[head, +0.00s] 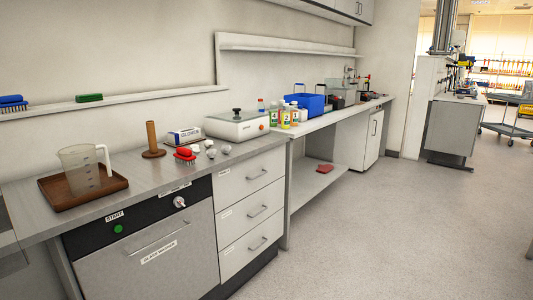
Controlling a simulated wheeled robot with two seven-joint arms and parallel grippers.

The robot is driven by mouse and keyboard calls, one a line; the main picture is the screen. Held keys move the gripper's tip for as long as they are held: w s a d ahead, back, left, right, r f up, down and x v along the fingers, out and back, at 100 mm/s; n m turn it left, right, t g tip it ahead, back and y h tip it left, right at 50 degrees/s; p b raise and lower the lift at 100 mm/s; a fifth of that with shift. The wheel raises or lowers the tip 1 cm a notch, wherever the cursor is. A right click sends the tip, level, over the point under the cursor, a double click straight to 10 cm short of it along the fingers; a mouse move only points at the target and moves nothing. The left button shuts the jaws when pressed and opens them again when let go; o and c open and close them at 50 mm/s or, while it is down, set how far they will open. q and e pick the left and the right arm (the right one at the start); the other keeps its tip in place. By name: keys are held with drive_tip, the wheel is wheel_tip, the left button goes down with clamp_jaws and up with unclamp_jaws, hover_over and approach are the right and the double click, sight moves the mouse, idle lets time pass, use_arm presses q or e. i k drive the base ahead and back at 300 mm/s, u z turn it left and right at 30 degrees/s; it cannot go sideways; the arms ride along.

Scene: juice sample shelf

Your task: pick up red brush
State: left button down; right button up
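The red brush (185,154) lies on the grey counter (140,174), close to the front edge above the glass washer. It has a red back and pale bristles. It sits just right of a brown wooden cylinder on a round base (152,141) and in front of a white glove box (184,136). Several small whitish round objects (210,152) lie right beside it. Neither of my grippers shows in the head view.
A clear jug (82,170) stands in a brown tray (55,197) at left. A blue brush (13,103) and a green block (89,97) sit on the wall ledge. Bottles (285,117) and a blue crate (309,104) stand farther right. The floor (370,210) in front is clear.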

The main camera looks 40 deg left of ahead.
sight(184, 155)
drive_tip(key=u, duration=0.3)
drive_tip(key=i, duration=1.65)
drive_tip(key=u, duration=0.9)
